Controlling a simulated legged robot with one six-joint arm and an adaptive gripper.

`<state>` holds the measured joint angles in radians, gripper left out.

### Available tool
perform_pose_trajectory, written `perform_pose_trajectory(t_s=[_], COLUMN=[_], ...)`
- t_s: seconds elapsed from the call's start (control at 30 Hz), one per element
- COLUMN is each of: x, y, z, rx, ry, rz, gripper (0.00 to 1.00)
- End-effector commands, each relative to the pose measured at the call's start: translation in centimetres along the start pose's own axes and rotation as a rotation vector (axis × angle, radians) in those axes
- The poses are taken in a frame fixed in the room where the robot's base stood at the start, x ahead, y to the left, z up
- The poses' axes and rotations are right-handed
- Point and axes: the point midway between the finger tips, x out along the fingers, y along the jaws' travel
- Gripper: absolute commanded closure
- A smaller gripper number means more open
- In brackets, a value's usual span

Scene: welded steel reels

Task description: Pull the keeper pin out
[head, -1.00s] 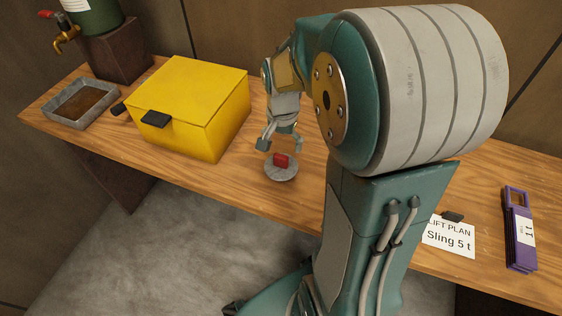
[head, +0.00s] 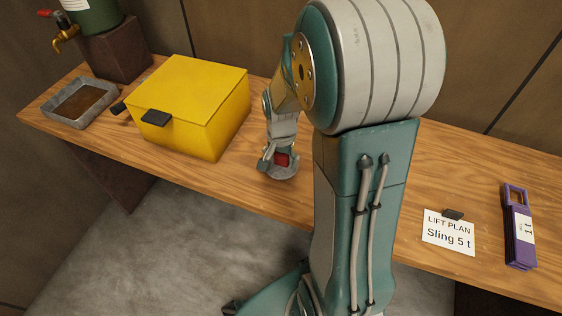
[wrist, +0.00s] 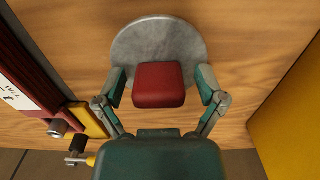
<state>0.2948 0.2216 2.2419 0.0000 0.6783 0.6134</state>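A red block (head: 283,160) sits on a round grey disc (head: 283,174) near the bench's front edge; both also show in the wrist view, as the red block (wrist: 158,86) and the disc (wrist: 150,40). My gripper (wrist: 161,84) is open, with one finger on each side of the block and a small visible gap at both sides. In the head view my gripper (head: 277,160) is down at the block and partly covers it. No pin shaft shows; I cannot tell whether the red block is the keeper pin's head.
A yellow box (head: 190,105) with a dark latch stands left of my gripper, its side also in the wrist view (wrist: 290,110). In the wrist view, a labelled red object (wrist: 30,75) lies at left, near metal fittings (wrist: 78,152). A card (head: 449,232) and purple block (head: 518,228) are right.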

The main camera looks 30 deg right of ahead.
Motion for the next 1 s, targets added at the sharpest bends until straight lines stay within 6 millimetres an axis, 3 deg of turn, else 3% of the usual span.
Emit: perform_pose_trajectory(t_s=[0.03, 0.13, 0.17, 1.0], x=[-0.01, -0.02, -0.01, -0.85], y=[0.0, 0.0, 0.0, -0.01], z=[0.0, -0.01, 0.0, -0.02], rx=[0.0, 0.0, 0.0, 0.0], ry=[0.0, 0.0, 0.0, 0.001], rz=[0.0, 0.0, 0.0, 0.0], gripper=[0.52, 0.96, 1.0, 1.0])
